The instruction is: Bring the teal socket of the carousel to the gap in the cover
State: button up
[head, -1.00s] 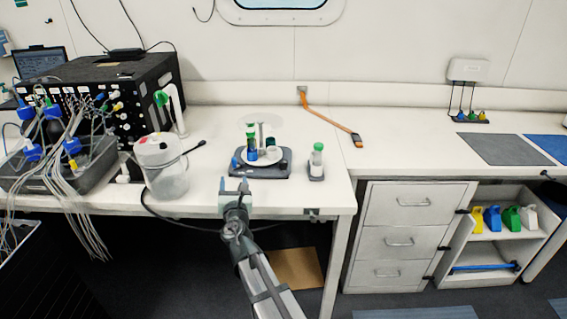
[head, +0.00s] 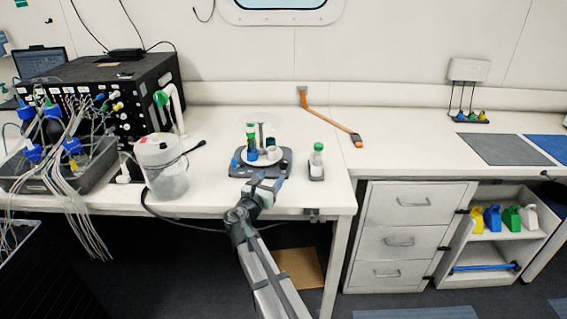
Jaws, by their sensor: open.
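The carousel (head: 263,158) is a round white turntable on a dark grey base (head: 240,171), on the bench left of its front corner. A blue vial with a green cap (head: 251,141) stands at its left. A dark teal socket (head: 271,143) shows at its back right, beside the central post. The clear cover (head: 262,122) above is faint, and I cannot make out its gap. My gripper (head: 266,182) is open and empty, just in front of the base at its front edge. Its fingers point up and to the right, and I cannot tell whether they touch the base.
A bottle with a green cap (head: 318,161) stands in a small holder just right of the carousel. A white lidded jar (head: 163,166) with a black cable stands at left. An orange strap (head: 330,120) lies behind. The bench to the right is mostly clear.

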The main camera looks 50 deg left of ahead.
aim_at(282, 164)
jog(key=x, duration=1.1)
jog(key=shift+c, duration=0.3)
jog(key=c, duration=0.9)
